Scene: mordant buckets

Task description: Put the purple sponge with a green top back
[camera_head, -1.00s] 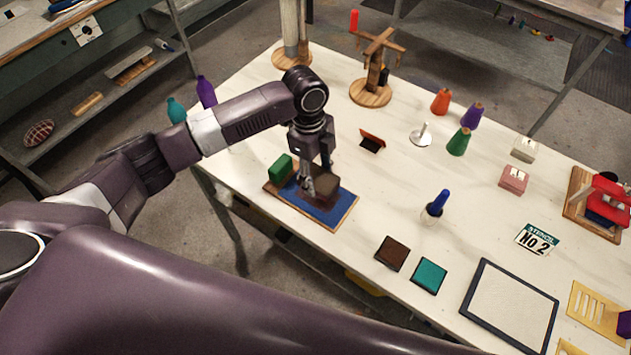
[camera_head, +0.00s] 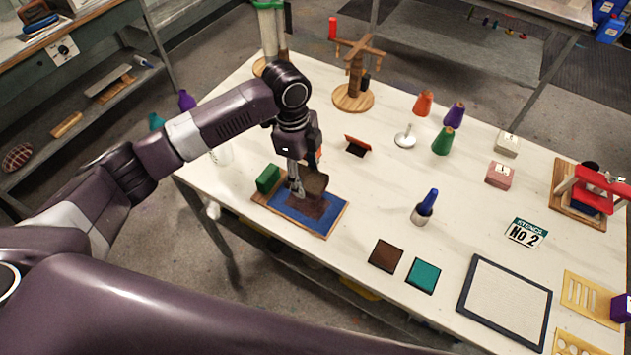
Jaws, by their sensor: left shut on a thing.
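My left gripper (camera_head: 298,187) is shut on a dark brown block (camera_head: 316,182), which it holds tilted just above a wooden board with a blue surface (camera_head: 325,226). A brown patch shows on the blue below it. A green block (camera_head: 268,178) stands at the board's left end, beside the gripper. I cannot make out a purple sponge with a green top for certain; a purple block (camera_head: 622,308) is partly cut off at the right edge, and its top is unclear. My right gripper is not in view.
A brown square (camera_head: 386,255) and a teal square (camera_head: 423,275) lie near the front edge. A framed screen (camera_head: 505,304) and yellow stencil (camera_head: 591,298) lie at right. The table between board and cup is clear.

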